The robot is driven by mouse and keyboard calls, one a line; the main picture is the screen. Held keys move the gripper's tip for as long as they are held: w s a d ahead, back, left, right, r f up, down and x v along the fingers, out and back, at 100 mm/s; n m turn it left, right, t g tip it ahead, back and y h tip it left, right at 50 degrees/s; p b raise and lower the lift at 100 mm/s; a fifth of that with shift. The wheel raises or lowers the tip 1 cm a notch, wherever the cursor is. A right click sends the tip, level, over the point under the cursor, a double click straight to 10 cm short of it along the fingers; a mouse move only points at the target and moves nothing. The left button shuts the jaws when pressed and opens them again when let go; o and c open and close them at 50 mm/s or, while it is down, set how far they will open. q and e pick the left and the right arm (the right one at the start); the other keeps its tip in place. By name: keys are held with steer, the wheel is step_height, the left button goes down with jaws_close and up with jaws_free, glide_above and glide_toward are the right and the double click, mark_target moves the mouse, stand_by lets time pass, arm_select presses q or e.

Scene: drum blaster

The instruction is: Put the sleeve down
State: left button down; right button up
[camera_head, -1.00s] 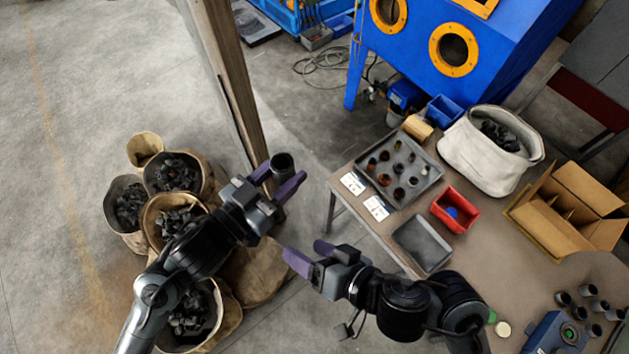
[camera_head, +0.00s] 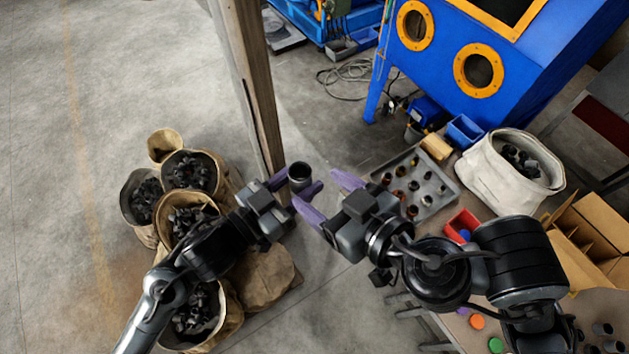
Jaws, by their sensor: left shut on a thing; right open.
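The sleeve (camera_head: 300,173) is a short dark grey hollow cylinder, its open end facing up. My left gripper (camera_head: 295,184) is shut on it and holds it in the air beside the wooden post, left of the table. My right gripper (camera_head: 328,196) is open and empty just right of the sleeve, its purple fingers pointing toward it with a small gap. A grey tray (camera_head: 443,188) on the table holds several dark and rusty sleeves. My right arm covers part of the table and the front of that tray.
Sacks of dark parts (camera_head: 190,172) stand on the floor at the left. A wooden post (camera_head: 257,100) rises behind my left gripper. A blue cabinet (camera_head: 520,60) is behind.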

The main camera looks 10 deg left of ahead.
mark_target(305, 181)
steer(key=shift+x, duration=3.3)
steer(key=shift+f, duration=0.1)
steer(key=shift+s, duration=0.15)
jaws_close()
arm_select(q)
steer(key=shift+c, duration=2.3)
jaws_free()
steer(key=shift+a+f, duration=0.1)
